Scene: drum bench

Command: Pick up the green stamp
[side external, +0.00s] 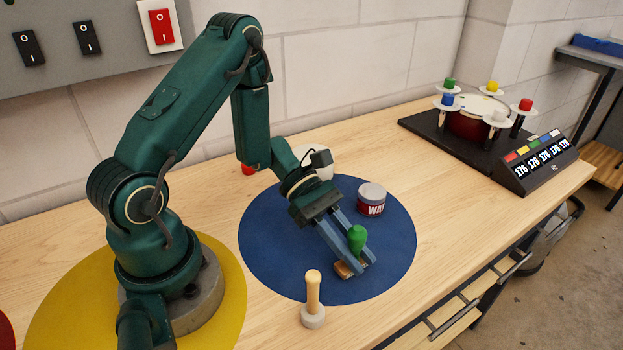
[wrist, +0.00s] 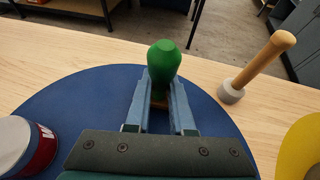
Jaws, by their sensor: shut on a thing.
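The green stamp (side external: 357,239) has a rounded green handle on a brown base, and it stands near the front edge of the round blue mat (side external: 281,272). My gripper (side external: 352,262) reaches down to it with its two blue-grey fingers, one on each side of the stamp. The fingers are shut on the stamp. In the wrist view the green handle (wrist: 164,60) rises between the fingertips (wrist: 160,95), and the base is mostly hidden by the fingers. I cannot tell whether the base touches the mat.
A wooden-handled tool with a pale round foot (side external: 313,300) stands just off the mat. A tin (side external: 371,199) stands on the mat behind my gripper. A drum (side external: 472,124) ringed by coloured caps and a counter display (side external: 538,164) are at the far right.

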